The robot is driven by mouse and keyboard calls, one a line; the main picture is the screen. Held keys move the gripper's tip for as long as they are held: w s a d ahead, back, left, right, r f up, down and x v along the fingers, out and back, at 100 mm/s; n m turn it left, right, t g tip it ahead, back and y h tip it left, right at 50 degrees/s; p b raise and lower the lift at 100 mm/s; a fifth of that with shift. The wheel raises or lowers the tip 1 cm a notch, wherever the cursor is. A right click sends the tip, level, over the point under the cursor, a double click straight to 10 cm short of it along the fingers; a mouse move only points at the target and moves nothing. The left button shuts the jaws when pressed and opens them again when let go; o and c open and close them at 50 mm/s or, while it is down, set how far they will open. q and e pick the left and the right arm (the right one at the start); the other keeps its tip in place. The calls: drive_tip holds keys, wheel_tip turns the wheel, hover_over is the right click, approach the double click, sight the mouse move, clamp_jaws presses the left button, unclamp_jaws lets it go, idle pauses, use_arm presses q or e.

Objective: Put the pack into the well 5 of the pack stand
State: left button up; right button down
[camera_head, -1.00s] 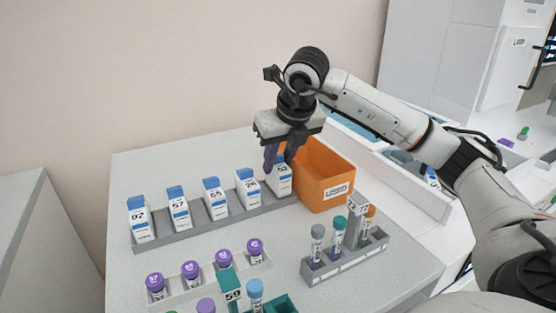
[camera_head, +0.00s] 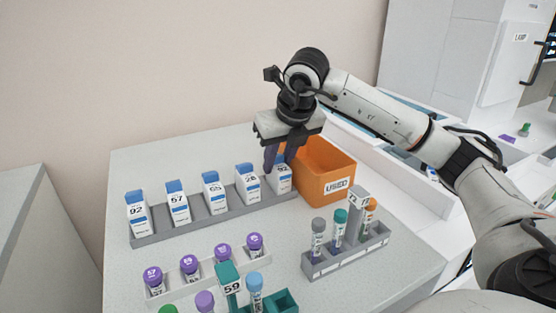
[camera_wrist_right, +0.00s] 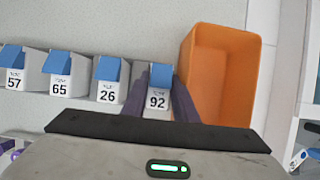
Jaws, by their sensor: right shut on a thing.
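My right gripper (camera_head: 279,162) is shut on a white pack with a blue top (camera_head: 283,179), at the right end of the grey pack stand (camera_head: 215,219). The pack appears upright and in line with the row. Its lower end is at the stand's last well; I cannot tell whether it is fully seated. Several similar packs stand to its left, including 57 (camera_head: 177,204), 65 (camera_head: 214,194) and 26 (camera_head: 247,185). My left gripper is out of view.
An orange bin (camera_head: 327,186) marked USED stands close to the right of the held pack. In front are a grey tube rack (camera_head: 350,258), a pale rack of purple-capped tubes (camera_head: 205,282) and a teal holder (camera_head: 283,301). Bare table lies between the rows.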

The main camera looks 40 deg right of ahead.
drive_tip(key=c, duration=1.3)
unclamp_jaws()
drive_tip(key=shift+c, duration=0.2)
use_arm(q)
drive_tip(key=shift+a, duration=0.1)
use_arm(e)
drive_tip(key=shift+d, duration=0.1)
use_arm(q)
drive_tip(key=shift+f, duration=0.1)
use_arm(e)
drive_tip(key=shift+d, duration=0.1)
drive_tip(key=v, duration=0.3)
drive_tip(key=shift+w+r, duration=0.1)
drive_tip(key=shift+r, duration=0.1)
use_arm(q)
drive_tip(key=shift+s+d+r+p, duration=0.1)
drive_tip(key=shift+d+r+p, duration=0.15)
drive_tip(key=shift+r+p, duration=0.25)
use_arm(e)
drive_tip(key=v, duration=0.7)
drive_tip(key=shift+a, duration=0.3)
